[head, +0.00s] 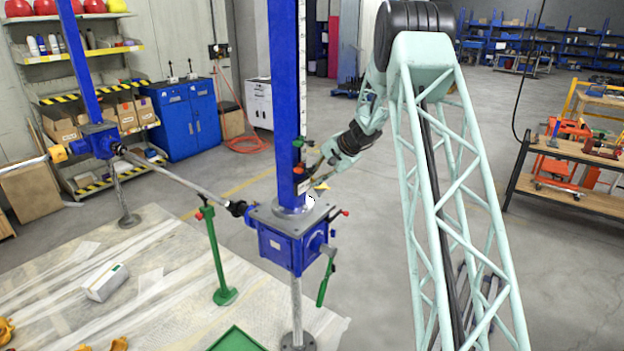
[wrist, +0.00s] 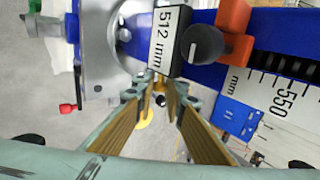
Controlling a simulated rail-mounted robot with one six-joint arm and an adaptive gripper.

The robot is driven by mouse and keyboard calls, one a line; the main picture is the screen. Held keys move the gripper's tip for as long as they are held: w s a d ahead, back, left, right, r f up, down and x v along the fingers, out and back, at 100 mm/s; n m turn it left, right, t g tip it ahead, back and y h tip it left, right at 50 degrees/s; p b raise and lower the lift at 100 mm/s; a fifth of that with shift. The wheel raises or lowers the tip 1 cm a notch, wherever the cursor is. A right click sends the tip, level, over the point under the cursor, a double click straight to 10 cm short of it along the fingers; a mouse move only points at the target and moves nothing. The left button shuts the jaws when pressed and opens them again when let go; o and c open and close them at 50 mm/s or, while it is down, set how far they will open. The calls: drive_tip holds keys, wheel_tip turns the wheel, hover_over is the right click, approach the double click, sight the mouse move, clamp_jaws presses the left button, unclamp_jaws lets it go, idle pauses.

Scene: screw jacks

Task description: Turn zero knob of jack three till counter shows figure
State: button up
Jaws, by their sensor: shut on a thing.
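The near blue screw jack (head: 290,245) stands in the middle of the head view, with a tall blue column above its gearbox. I see no number on it. In the wrist view its counter (wrist: 172,40) reads 512 mm, turned sideways. My gripper (head: 318,170) is at the counter, low on the column's right side. In the wrist view the fingertips of my gripper (wrist: 158,92) are closed in on a small dark knob (wrist: 160,100) below the counter, which looks like the zero knob. The fingers hide part of it.
A larger round black knob (wrist: 203,45) on an orange-red bracket (wrist: 234,28) sits beside the counter. A scale (wrist: 285,90) marked 550 runs along the column. A green crank handle (head: 325,280) hangs at the jack's right. A green stand (head: 218,250) is to its left.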

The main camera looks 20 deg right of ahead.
idle(0.3)
drive_tip(key=o, duration=0.8)
drive_tip(key=v, duration=1.2)
idle(0.6)
